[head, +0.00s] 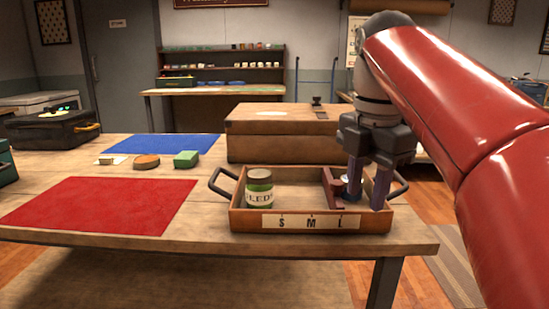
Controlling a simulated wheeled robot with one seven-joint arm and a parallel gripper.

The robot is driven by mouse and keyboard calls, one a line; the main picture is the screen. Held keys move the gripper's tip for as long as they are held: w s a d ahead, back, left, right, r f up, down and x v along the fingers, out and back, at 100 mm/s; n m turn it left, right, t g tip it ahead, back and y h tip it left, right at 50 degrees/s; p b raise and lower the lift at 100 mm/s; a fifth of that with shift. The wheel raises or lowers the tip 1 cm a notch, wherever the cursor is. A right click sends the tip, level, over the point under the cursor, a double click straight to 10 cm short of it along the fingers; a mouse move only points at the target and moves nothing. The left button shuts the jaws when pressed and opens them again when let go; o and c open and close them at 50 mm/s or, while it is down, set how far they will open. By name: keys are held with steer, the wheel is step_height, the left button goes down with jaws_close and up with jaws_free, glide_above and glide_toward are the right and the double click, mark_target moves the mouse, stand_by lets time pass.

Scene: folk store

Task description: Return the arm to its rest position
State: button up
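My gripper (367,190) points down into the right end of a wooden tray (247,219) with dark side handles and a label reading S, M, L. Its two fingers are apart, with no held thing clearly visible between them. A small pale, metallic-looking item (346,180) shows partly behind the left finger; whether it touches the finger I cannot tell. A reddish-brown divider (333,188) stands just left of the fingers. My red arm reaches in from the right.
A green and cream tin (259,188) stands upright in the tray's left part. A large wooden box (270,135) is close behind the tray. A red mat (100,205), a blue mat (165,144) and a green block (186,159) lie to the left. Above the tray's left part is open.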

steer(key=s+f+m+t, duration=0.1)
steer(key=s+f+m, duration=0.3)
steer(key=f+m, duration=0.3)
steer(key=s+f+m+t, duration=0.2)
steer(key=s+f+m, duration=0.2)
steer(key=f+m, duration=0.4)
steer(key=s+d+f+m+t, duration=0.1)
steer(key=s+f+m, duration=0.3)
steer(key=f+m, duration=0.4)
steer(key=shift+s+f+t, duration=0.25)
steer(key=shift+f+t, duration=0.05)
steer(key=shift+t, duration=0.1)
